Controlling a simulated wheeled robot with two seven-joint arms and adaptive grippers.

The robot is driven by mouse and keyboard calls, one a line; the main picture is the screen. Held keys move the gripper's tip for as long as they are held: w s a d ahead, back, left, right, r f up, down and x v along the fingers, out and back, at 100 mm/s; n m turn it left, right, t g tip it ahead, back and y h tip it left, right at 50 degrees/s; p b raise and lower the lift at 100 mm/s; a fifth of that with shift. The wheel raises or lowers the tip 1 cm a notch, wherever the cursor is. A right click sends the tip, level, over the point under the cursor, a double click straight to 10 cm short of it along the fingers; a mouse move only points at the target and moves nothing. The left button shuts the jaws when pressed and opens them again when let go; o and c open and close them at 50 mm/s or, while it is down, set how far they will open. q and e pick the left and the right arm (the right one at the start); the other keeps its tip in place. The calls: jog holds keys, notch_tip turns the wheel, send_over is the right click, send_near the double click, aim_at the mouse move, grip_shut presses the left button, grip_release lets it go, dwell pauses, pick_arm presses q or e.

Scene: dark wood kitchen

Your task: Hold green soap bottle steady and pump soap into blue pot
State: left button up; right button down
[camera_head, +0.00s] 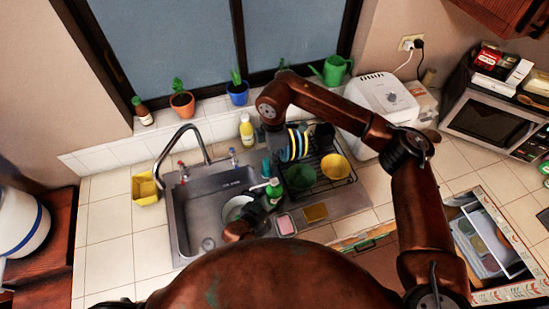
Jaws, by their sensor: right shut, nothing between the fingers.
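The green soap bottle (273,191) stands at the front right of the sink, with its white pump head pointing left. My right gripper (275,153) reaches down from above, behind the bottle and beside the dish rack; it is shut and empty, apart from the bottle as far as I can tell. My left gripper (238,229) is low near the sink's front edge, partly hidden by my body. Its fingers do not show clearly, and I cannot tell if it touches the bottle. The blue pot (238,98) with a small plant stands on the window sill.
A dish rack (336,182) with plates and bowls is right of the bottle. A yellow bottle (247,130) stands behind the sink (186,215). The tall faucet (181,141) rises at left. A terracotta pot (182,105) and a green watering can (333,70) are on the sill.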

pick_arm(q)
jog(key=o, duration=1.7)
jog(key=shift+s, duration=0.1)
